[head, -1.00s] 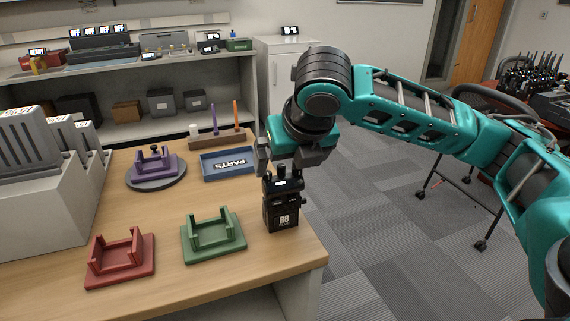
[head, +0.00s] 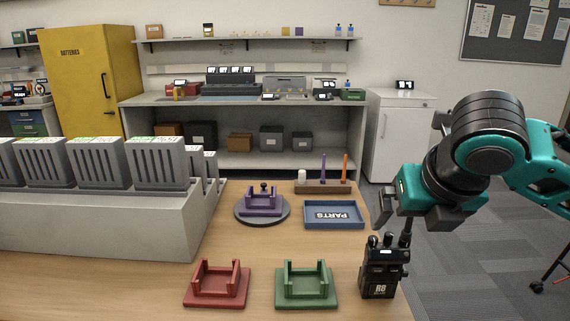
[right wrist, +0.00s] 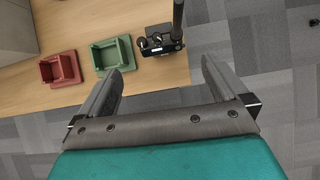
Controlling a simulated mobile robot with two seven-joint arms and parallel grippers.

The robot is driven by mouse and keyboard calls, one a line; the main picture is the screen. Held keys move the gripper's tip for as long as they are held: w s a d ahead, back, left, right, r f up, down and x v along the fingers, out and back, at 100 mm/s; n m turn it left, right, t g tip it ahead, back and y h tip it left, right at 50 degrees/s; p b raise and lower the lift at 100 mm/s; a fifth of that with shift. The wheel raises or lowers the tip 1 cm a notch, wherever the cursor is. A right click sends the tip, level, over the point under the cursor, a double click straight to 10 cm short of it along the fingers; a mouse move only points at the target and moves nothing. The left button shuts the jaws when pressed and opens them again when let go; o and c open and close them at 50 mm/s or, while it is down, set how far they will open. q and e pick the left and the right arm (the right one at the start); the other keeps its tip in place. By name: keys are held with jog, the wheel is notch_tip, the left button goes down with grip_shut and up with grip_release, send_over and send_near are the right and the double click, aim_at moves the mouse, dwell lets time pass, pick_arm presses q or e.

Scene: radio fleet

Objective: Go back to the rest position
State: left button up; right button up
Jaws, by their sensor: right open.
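My right gripper (head: 415,212) is open and empty, above the black radio marked R8 (head: 381,274). The radio stands upright near the table's right edge, its antenna rising close to the gripper. In the right wrist view the radio (right wrist: 160,43) lies beyond the open fingertips (right wrist: 164,72), apart from them. My left gripper is not in view.
On the wooden table (head: 245,300) stand a red cradle (head: 217,287), a green cradle (head: 306,287), a purple cradle (head: 262,203) on a round base, and a blue parts tray (head: 334,214). Grey chargers (head: 158,165) stand at left. Carpet floor (head: 470,285) is open at right.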

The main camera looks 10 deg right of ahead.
jog(key=s+a+f+m+y, duration=0.2)
jog(key=a+f+m, duration=0.4)
jog(key=f+m, duration=0.15)
jog(key=s+a+f+m+y, duration=0.2)
jog(key=a+f+m, duration=0.4)
jog(key=f, duration=0.2)
jog(key=s+d+f+m+g+h, duration=0.1)
jog(key=s+d+f+m, duration=0.1)
jog(key=s+f+m, duration=0.5)
jog(key=s+d+f+m+g+h, duration=0.1)
jog(key=s+d+f+m+g, duration=0.15)
jog(key=s+f+m, duration=0.55)
pick_arm(q)
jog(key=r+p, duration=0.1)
jog(key=p, duration=0.1)
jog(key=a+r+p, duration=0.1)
jog(key=p, duration=0.1)
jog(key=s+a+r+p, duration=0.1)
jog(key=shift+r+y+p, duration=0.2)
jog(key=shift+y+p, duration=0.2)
pick_arm(e)
jog(key=w+a+m+t+y, duration=0.1)
jog(key=w+a+m+t, duration=0.1)
jog(key=w+t, duration=0.6)
jog(key=shift+w+a+f+y, duration=0.2)
jog(key=shift+w+f+y, duration=0.2)
jog(key=shift+w, duration=0.2)
